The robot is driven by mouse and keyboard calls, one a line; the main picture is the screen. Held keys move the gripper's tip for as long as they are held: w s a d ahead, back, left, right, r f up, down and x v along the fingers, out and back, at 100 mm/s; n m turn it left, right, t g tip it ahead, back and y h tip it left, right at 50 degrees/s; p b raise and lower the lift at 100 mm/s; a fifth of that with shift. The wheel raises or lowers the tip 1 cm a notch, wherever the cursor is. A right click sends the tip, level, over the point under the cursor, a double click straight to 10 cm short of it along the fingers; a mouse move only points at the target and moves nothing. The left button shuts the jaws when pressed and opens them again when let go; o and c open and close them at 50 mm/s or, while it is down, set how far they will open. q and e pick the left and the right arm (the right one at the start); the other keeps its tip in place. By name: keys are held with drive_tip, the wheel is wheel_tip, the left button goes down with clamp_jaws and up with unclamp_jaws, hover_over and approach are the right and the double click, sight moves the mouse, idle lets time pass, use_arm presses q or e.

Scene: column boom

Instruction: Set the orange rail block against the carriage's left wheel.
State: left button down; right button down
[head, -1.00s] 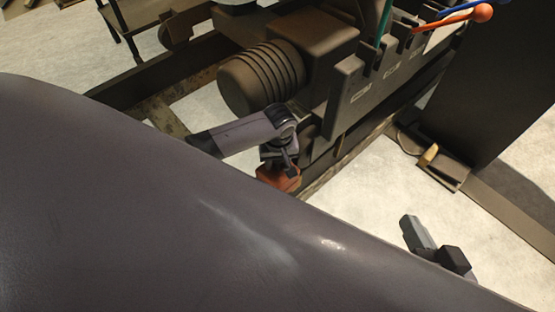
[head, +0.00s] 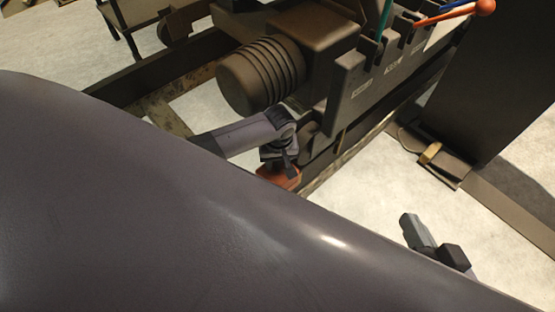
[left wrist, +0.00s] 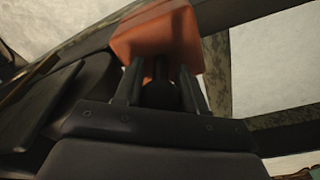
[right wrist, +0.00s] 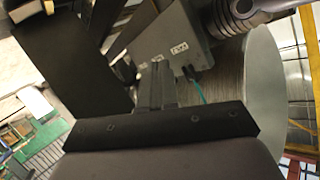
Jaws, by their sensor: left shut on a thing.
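The orange rail block (head: 280,178) is low beside the carriage's dark frame in the head view, partly hidden by my gripper and my arm. My left gripper (head: 284,162) is shut on the block. In the left wrist view the block (left wrist: 160,38) sits at the fingertips, with a dark part between the fingers. The carriage (head: 345,95) is a dark machine with a ribbed cylinder. A dark rounded part (head: 308,138) beside the gripper may be its wheel; I cannot tell whether the block touches it. My right gripper (head: 432,240) is away from the block, its fingers close together and empty.
Levers with an orange knob (head: 485,7) and a green handle (head: 384,18) stand on the carriage. A dark column (head: 500,80) rises at the right, with a small brass-coloured part (head: 430,153) at its foot. Pale floor (head: 375,200) is clear between the carriage and my right gripper.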

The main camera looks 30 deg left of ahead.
use_arm(q)
drive_tip(key=shift+w+r, duration=0.1)
drive_tip(key=shift+r, duration=0.05)
drive_tip(key=c, duration=0.6)
unclamp_jaws()
drive_tip(key=shift+o, duration=0.2)
drive_tip(key=r+p, duration=0.1)
drive_tip(key=r, duration=0.1)
drive_tip(key=r+p, duration=0.1)
drive_tip(key=r, duration=0.1)
drive_tip(key=r+p, duration=0.2)
drive_tip(key=shift+s+d+r, duration=0.25)
drive_tip(key=shift+s, duration=0.15)
drive_tip(key=shift+r, duration=0.25)
use_arm(e)
drive_tip(key=d, duration=0.1)
drive_tip(key=d+h, duration=0.1)
drive_tip(key=s+d+h, duration=0.1)
drive_tip(key=shift+d+r+n, duration=0.15)
drive_tip(key=shift+r+n, duration=0.1)
drive_tip(key=shift+n, duration=0.05)
